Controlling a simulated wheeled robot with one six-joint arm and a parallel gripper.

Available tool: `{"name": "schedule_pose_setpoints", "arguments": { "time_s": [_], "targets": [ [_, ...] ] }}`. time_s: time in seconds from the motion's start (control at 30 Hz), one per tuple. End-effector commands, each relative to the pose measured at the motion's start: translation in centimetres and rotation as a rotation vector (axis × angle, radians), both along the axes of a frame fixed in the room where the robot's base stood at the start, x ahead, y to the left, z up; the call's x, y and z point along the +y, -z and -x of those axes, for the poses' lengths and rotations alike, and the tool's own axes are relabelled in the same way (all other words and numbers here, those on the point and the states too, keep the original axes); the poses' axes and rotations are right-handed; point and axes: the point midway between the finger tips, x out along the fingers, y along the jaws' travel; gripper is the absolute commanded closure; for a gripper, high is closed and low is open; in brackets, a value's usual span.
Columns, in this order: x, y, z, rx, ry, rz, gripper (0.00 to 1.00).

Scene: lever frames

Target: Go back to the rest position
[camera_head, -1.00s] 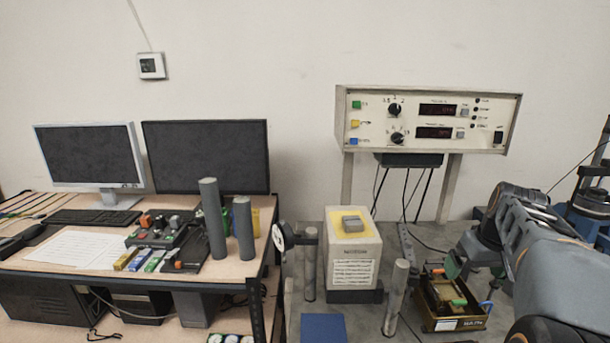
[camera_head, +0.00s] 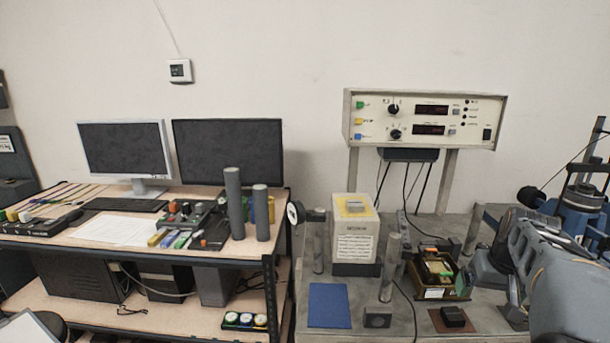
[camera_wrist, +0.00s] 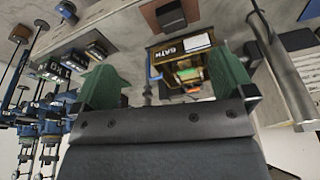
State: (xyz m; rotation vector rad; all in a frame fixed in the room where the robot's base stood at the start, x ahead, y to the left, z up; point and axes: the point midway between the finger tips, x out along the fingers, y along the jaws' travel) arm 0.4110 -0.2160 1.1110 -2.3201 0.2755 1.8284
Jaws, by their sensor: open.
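My gripper (camera_wrist: 168,84) shows in the wrist view as two green fingers set wide apart, open with nothing between them. Beyond the fingers lies a black and yellow tray (camera_wrist: 158,55) holding small orange and green parts. In the head view the same tray (camera_head: 459,292) sits on the grey bench at the right. My arm comes in from the right edge there, beside the tray. My fingertips are mostly hidden in that view.
The grey bench (camera_head: 400,325) carries a white box with a yellow top (camera_head: 355,265), grey posts (camera_head: 389,266), a blue mat (camera_head: 329,306) and a brown pad (camera_head: 452,320). An instrument panel (camera_head: 425,119) stands behind. A desk with monitors (camera_head: 125,150) is at the left.

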Motion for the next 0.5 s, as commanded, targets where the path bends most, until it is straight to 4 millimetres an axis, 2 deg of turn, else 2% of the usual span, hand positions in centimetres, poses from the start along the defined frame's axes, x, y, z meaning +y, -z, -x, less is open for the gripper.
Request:
{"name": "schedule_pose_setpoints", "arguments": {
  "time_s": [0.17,0.27,0.37,0.5],
  "targets": [
    [3.0,2.1,1.4,0.01,0.056,-0.006,0.0],
    [5.6,3.2,2.5,0.011,0.067,-0.004,0.0],
    [8.8,4.5,3.9,0.005,0.059,0.001,0.0],
    [14.3,6.4,6.8,-0.014,-0.007,0.013,0.0]
  ]
}}
